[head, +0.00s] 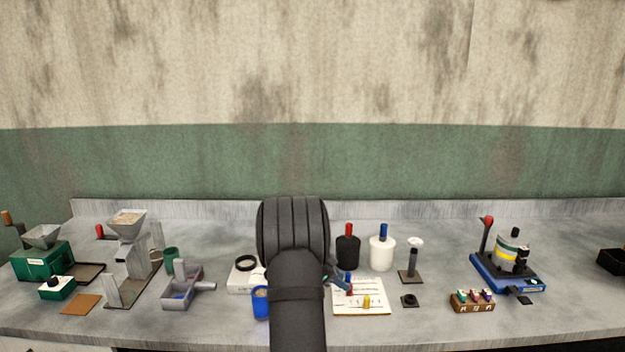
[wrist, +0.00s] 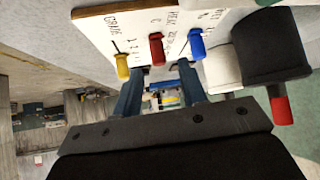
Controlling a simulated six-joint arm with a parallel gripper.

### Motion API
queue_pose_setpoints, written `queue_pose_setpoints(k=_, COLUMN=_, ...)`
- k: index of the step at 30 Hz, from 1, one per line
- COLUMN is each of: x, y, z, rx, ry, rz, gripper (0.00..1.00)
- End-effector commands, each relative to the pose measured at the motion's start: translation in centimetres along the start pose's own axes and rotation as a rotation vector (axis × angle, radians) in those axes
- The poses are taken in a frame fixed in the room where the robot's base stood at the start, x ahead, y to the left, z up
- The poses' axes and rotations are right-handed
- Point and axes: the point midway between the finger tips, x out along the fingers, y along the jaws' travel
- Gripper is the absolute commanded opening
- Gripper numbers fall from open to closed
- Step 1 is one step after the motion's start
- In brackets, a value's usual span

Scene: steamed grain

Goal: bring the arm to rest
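Just beyond the fingers is a white card board (wrist: 110,22) with a yellow peg (wrist: 122,66), a red peg (wrist: 156,48) and a blue peg (wrist: 196,44). In the head view the board (head: 350,306) lies on the counter just right of my arm. I cannot tell whether the fingers touch anything.
The grey counter (head: 430,330) carries a black canister (head: 347,252) and a white canister (head: 381,254) behind the board. A tamper stand (head: 411,263) and a blue-based press (head: 508,272) stand to the right. A hopper mill (head: 127,224) and a grey tray (head: 182,288) stand left.

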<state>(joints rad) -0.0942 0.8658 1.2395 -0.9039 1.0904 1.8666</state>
Motion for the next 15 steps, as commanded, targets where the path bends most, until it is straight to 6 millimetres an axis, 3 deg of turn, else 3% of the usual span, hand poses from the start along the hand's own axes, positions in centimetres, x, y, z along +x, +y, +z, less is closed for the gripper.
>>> queue_pose_setpoints(k=6, x=4.6, y=0.1, z=0.0, rx=0.0, ry=0.0, rz=0.004, gripper=0.39)
queue_pose_setpoints(k=12, x=7.2, y=1.2, z=-3.0, rx=0.004, ry=0.001, rz=0.002, gripper=0.39)
queue_pose_setpoints(k=13, x=7.6, y=1.3, z=-3.4, rx=0.003, ry=0.001, rz=0.002, gripper=0.39)
queue_pose_setpoints(k=15, x=5.7, y=1.1, z=-3.2, rx=0.0, ry=0.002, rz=-0.006, gripper=0.39)
